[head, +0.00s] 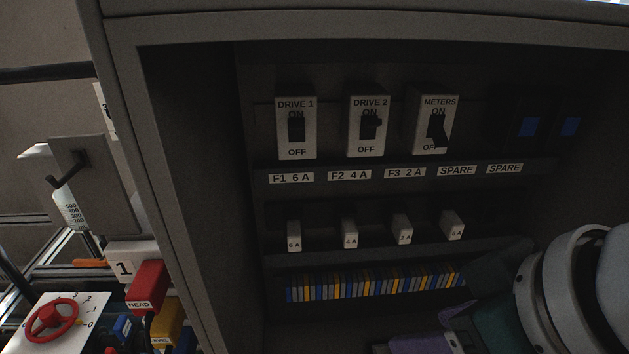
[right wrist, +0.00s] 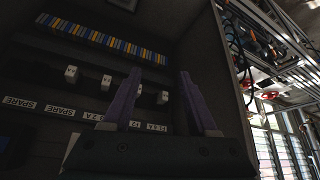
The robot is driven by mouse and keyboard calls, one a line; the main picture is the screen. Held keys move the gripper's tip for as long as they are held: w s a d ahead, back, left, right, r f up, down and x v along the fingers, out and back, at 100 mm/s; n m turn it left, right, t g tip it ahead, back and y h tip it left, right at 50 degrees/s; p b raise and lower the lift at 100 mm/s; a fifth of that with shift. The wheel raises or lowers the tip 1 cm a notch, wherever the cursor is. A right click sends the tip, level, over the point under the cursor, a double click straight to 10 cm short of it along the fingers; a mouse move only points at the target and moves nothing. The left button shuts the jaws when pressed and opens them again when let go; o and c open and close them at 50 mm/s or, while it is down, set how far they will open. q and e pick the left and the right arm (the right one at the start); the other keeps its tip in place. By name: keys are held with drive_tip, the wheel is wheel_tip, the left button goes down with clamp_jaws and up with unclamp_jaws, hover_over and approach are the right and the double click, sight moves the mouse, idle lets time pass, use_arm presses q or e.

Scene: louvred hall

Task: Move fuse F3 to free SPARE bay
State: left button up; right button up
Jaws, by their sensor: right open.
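Fuse F3 (head: 402,229), a small pale block marked 2 A, sits in the row of fuses under the label F3 2 A (head: 405,173). A fuse (head: 453,224) sits under the left SPARE label (head: 457,170); its marking is hard to read. No fuse shows under the right SPARE label (head: 505,168), where the bay is dark. My left gripper is out of view.
Switches DRIVE 1 (head: 296,121), DRIVE 2 (head: 368,126) and METERS (head: 435,119) are above; the METERS lever points down towards OFF. A coloured terminal strip (head: 370,284) lies below the fuses. The cabinet's left wall (head: 165,170) is an edge. A red handwheel (head: 52,319) stands outside.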

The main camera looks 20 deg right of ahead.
drive_tip(key=w+d+f+m+t+h+b, duration=0.1)
drive_tip(key=w+d+f+t+b, duration=0.2)
drive_tip(key=w, duration=0.5)
drive_tip(key=m+h+b, duration=0.2)
drive_tip(key=m+b, duration=0.1)
drive_tip(key=b, duration=0.1)
approach(408, 229)
drive_tip(key=b+x, duration=0.7)
drive_tip(key=x, duration=0.2)
drive_tip(key=shift+s, duration=0.1)
use_arm(q)
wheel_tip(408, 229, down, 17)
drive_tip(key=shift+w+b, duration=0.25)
drive_tip(key=shift+b, duration=0.2)
use_arm(e)
drive_tip(key=shift+x, duration=0.75)
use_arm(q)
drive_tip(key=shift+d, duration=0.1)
use_arm(e)
drive_tip(key=shift+r, duration=0.1)
drive_tip(key=shift+p, duration=0.4)
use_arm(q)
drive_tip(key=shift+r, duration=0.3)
